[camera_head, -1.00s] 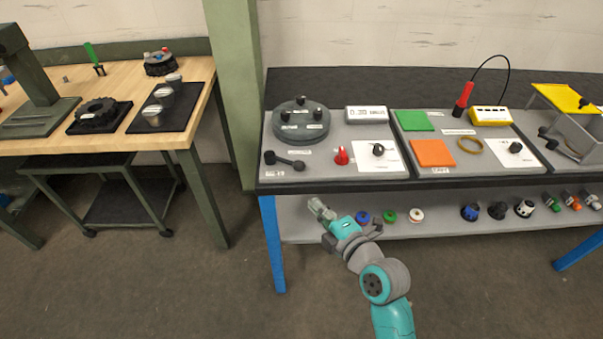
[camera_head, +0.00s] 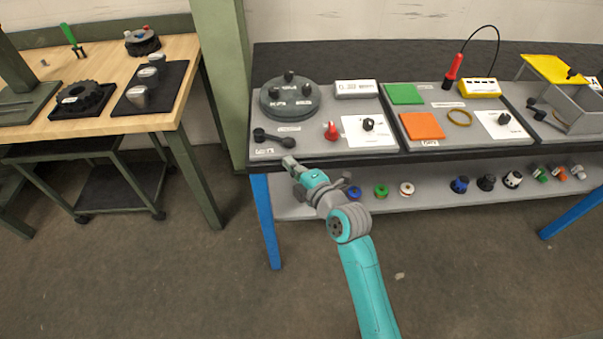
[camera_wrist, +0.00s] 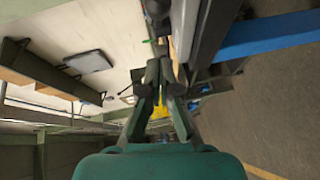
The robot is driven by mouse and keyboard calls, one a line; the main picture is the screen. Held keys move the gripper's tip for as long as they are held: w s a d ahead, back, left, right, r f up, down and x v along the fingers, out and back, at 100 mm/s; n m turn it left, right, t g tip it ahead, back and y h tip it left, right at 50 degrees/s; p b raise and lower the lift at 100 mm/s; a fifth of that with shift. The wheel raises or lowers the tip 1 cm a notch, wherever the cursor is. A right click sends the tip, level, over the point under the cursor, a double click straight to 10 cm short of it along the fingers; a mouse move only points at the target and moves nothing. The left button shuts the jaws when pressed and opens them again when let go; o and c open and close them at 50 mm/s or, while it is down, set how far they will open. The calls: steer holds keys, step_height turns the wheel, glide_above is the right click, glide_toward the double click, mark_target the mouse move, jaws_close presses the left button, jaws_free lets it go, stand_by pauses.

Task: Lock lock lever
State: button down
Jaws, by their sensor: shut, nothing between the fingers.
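A dark lever (camera_head: 274,139) with a round knob at each end lies on the grey panel (camera_head: 294,152) near its front left corner, which I take to be the lock lever. My gripper (camera_head: 289,162) is shut and empty. It is in front of the bench edge, just below the lever in the head view, and apart from it as far as I can tell. In the wrist view the two fingers of my gripper (camera_wrist: 165,72) come together at the tips. The lever cannot be made out in the wrist view.
A round dark fixture (camera_head: 290,101) with several knobs sits behind the lever. A red knob (camera_head: 331,131) and a black knob on a white plate (camera_head: 384,142) are to its right. The bench edge (camera_head: 430,156) and a blue leg (camera_head: 265,215) are close to my arm.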

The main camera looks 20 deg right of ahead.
mark_target(302, 145)
steer(key=shift+w+d+f, duration=0.15)
steer(key=shift+w+d, duration=0.15)
steer(key=shift+w, duration=0.55)
steer(key=shift+w+d+f, duration=0.2)
steer(key=shift+w+d, duration=0.15)
steer(key=shift+w, duration=0.45)
steer(key=shift+w+d+f, duration=0.15)
steer(key=shift+w+d, duration=0.15)
steer(key=shift+w, duration=0.55)
steer(key=shift+d, duration=0.15)
steer(key=shift+w+d, duration=0.45)
steer(key=shift+d, duration=0.2)
steer(key=shift+w+d, duration=0.45)
steer(key=shift+d, duration=0.2)
steer(key=shift+w+d, duration=1.05)
steer(key=shift+w, duration=0.2)
